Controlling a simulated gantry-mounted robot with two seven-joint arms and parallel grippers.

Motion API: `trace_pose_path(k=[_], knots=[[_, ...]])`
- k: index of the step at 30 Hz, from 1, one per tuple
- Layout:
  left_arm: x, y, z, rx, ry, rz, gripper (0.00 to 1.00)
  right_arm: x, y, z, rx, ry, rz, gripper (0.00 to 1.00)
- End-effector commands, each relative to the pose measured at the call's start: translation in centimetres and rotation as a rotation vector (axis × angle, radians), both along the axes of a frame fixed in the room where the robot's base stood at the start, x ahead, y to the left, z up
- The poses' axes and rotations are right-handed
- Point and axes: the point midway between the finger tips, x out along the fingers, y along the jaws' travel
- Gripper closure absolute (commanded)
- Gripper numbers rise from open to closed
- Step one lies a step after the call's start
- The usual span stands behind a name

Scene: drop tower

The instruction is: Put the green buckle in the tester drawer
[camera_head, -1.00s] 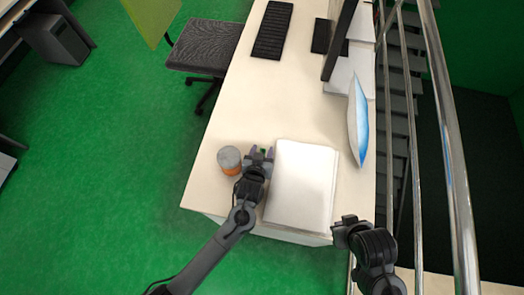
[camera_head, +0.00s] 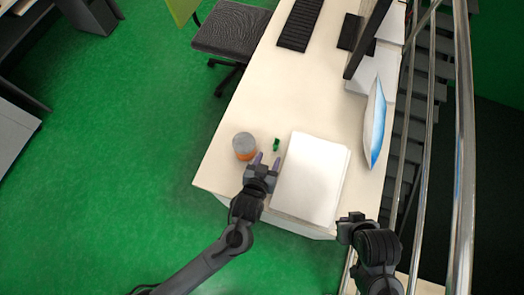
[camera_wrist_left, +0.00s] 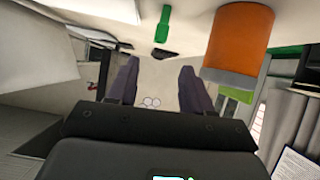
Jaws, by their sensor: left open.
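The small green buckle (camera_head: 276,145) lies on the pale desk, between a can and a paper stack. It also shows at the top of the left wrist view (camera_wrist_left: 163,24). My left gripper (camera_head: 267,160) is open and empty, on the near side of the buckle and apart from it. Its two purple fingers show in the left wrist view (camera_wrist_left: 158,75) with nothing between them. My right gripper (camera_head: 350,228) is at the desk's near right corner; its fingers are too dark to read. I cannot make out a tester drawer in either view.
A grey and orange can (camera_head: 244,146) stands just left of the buckle. A white paper stack (camera_head: 312,178) lies to its right. A blue-white pillow-like packet (camera_head: 375,122), keyboard (camera_head: 299,25) and railing (camera_head: 464,150) are beyond. The desk's middle (camera_head: 290,90) is clear.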

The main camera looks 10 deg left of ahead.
Motion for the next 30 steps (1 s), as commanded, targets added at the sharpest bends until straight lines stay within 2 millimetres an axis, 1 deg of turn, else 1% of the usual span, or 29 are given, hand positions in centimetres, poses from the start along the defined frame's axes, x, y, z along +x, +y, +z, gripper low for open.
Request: trace_pose_path(k=[5, 8, 11, 14, 15, 17, 18, 21, 24, 25, 27, 30], knots=[[-0.8, 0.5, 0.4, -0.005, 0.021, 0.001, 0.5, 0.0, -0.1, 0.1, -0.005, 0.0, 0.004, 1.0], [-1.5, 1.9, 0.4, -0.015, 0.089, 0.0, 0.5, 0.0, -0.2, 0.1, -0.007, 0.0, 0.004, 1.0], [-3.0, 4.3, 0.4, -0.021, 0.203, -0.009, 0.5, 0.0, -0.2, 0.1, -0.008, 0.0, 0.004, 1.0], [-5.3, 7.6, 0.9, -0.004, 0.335, -0.02, 0.5, 0.0, -0.2, 0.1, -0.007, 0.0, 0.004, 1.0], [-6.5, 9.1, 1.2, 0.011, 0.39, -0.023, 0.5, 0.0, -0.2, 0.1, -0.007, 0.0, 0.004, 1.0], [-8.3, 11.3, 1.7, 0.04, 0.464, -0.027, 0.5, 0.0, -0.2, 0.1, -0.006, 0.0, 0.003, 1.0], [-9.5, 12.7, 2.0, 0.063, 0.511, -0.029, 0.5, 0.0, -0.1, 0.1, -0.005, 0.0, 0.004, 1.0], [-12.3, 15.8, 2.9, 0.123, 0.612, -0.026, 0.5, 0.0, -0.1, 0.1, -0.004, 0.0, 0.003, 1.0], [-14.4, 17.9, 3.7, 0.171, 0.68, -0.019, 0.49, 0.0, 0.0, 0.1, -0.002, 0.001, 0.002, 1.0], [-14.9, 18.4, 3.9, 0.183, 0.696, -0.018, 0.49, 0.0, 0.0, 0.1, -0.001, 0.0, 0.001, 1.0], [-15.6, 19.1, 4.1, 0.2, 0.72, -0.014, 0.49, 0.0, 0.0, 0.1, 0.0, 0.0, 0.0, 1.0], [-16.0, 19.4, 4.3, 0.21, 0.732, -0.014, 0.49, 0.0, 0.1, 0.1, 0.002, 0.0, -0.001, 1.0]])
